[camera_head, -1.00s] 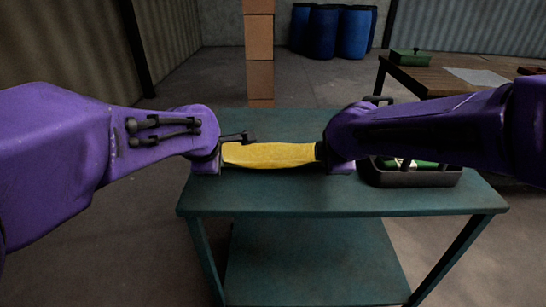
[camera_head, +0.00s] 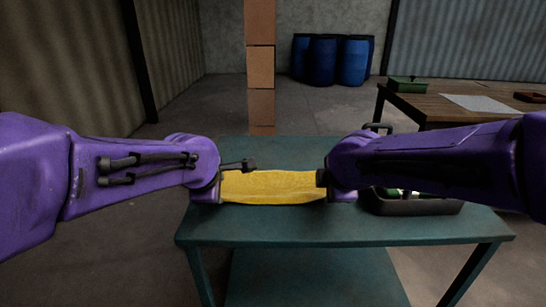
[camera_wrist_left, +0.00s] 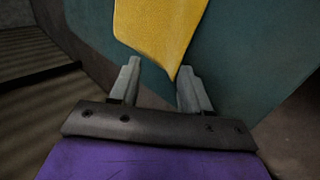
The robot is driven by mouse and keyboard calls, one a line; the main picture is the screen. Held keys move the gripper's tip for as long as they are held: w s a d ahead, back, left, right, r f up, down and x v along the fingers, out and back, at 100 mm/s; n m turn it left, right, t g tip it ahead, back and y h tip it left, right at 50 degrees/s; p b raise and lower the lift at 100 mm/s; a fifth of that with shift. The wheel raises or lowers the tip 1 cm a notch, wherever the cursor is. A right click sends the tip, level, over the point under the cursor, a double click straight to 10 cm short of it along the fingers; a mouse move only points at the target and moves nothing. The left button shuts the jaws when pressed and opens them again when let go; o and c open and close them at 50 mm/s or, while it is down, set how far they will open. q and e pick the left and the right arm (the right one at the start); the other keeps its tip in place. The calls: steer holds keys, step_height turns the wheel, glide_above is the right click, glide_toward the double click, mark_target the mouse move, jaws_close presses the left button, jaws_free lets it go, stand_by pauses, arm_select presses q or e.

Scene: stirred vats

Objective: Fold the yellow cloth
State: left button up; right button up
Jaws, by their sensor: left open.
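The yellow cloth (camera_head: 272,187) lies across the green table (camera_head: 330,228), between my two grippers in the head view. In the left wrist view the cloth (camera_wrist_left: 160,25) tapers to a corner that reaches between the fingers of my left gripper (camera_wrist_left: 160,68). Those fingers are apart, and the corner is close to the right-hand finger. Whether they touch is unclear. My right gripper (camera_head: 338,187) is at the cloth's right end in the head view. Its fingers are hidden by the arm, as is any contact with the cloth.
A black tray (camera_head: 415,207) with green items stands at the table's right, partly behind my right arm. Stacked brown boxes (camera_head: 261,67) stand behind the table. Blue barrels (camera_head: 323,60) are at the back. A wooden table (camera_head: 440,103) is at the back right.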

arm_select(q)
steer(key=shift+s+r, duration=0.35)
steer(key=shift+r, duration=0.45)
arm_select(e)
steer(key=shift+s+r, duration=0.35)
steer(key=shift+r, duration=0.45)
arm_select(q)
steer(key=v, duration=0.8)
steer(key=shift+w+r, duration=0.15)
steer(key=shift+r, duration=0.05)
arm_select(e)
steer(key=v, duration=0.8)
steer(key=shift+r, duration=0.1)
